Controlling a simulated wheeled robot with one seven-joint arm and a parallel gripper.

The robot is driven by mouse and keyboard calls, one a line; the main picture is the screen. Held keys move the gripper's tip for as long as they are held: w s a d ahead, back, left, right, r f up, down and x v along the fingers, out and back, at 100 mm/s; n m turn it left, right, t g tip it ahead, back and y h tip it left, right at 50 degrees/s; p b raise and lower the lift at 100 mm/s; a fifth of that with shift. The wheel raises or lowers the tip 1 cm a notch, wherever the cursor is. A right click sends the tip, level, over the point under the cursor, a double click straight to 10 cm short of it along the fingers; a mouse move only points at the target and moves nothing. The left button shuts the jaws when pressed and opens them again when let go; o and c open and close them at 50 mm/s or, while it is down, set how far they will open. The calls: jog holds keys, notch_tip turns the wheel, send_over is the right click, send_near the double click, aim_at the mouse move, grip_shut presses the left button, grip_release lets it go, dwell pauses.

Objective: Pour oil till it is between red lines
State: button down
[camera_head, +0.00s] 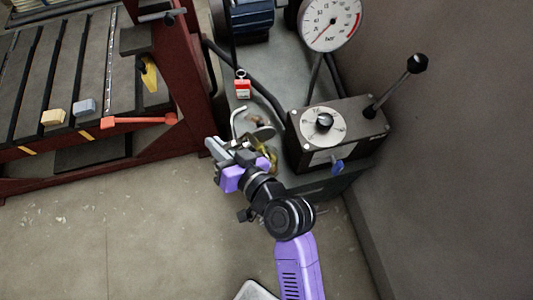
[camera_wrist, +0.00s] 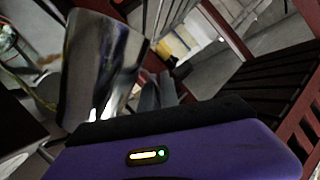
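My gripper (camera_head: 228,150) is at the near edge of the grey machine base, left of the dark control box. A shiny metal can (camera_wrist: 100,65) stands large and close in front of it in the wrist view, with a grey finger (camera_wrist: 158,92) beside its right side. Whether the fingers are closed on the can is hidden. In the head view a thin curved metal spout or handle (camera_head: 238,118) rises just beyond the gripper, next to a dark round piece (camera_head: 263,133). A yellowish thing (camera_head: 268,157) shows partly behind my wrist.
The control box (camera_head: 350,138) has a dial, a black-knobbed lever (camera_head: 417,63) and a blue knob. A pressure gauge (camera_head: 331,22) stands behind it. A red-framed slatted bench (camera_head: 62,85) is at left. The floor in front is clear.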

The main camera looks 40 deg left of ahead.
aim_at(213, 158)
jog(key=f, duration=0.1)
jog(key=s+f+n+b, duration=0.1)
jog(key=f, duration=0.1)
jog(key=f+n+b, duration=0.1)
jog(key=shift+s+a+f+t+h, duration=0.2)
jog(key=shift+a+f+t+h, duration=0.1)
jog(key=shift+f, duration=0.1)
jog(key=shift+s+a+f+n, duration=0.1)
jog(key=shift+s+f+n, duration=0.05)
jog(key=shift+f+n, duration=0.15)
jog(key=shift+r, duration=0.1)
jog(key=s+a+f+n+t+h+b, duration=0.1)
jog(key=s+f+n+t+b, duration=0.1)
jog(key=f, duration=0.4)
jog(key=s+a+f+n+t+h+b, duration=0.1)
jog(key=f+n+t+b, duration=0.1)
jog(key=f+n+b, duration=0.2)
notch_tip(213, 158, down, 3)
jog(key=shift+s+r+b, duration=0.15)
jog(key=shift+s+b, duration=0.25)
jog(key=shift+b, duration=0.25)
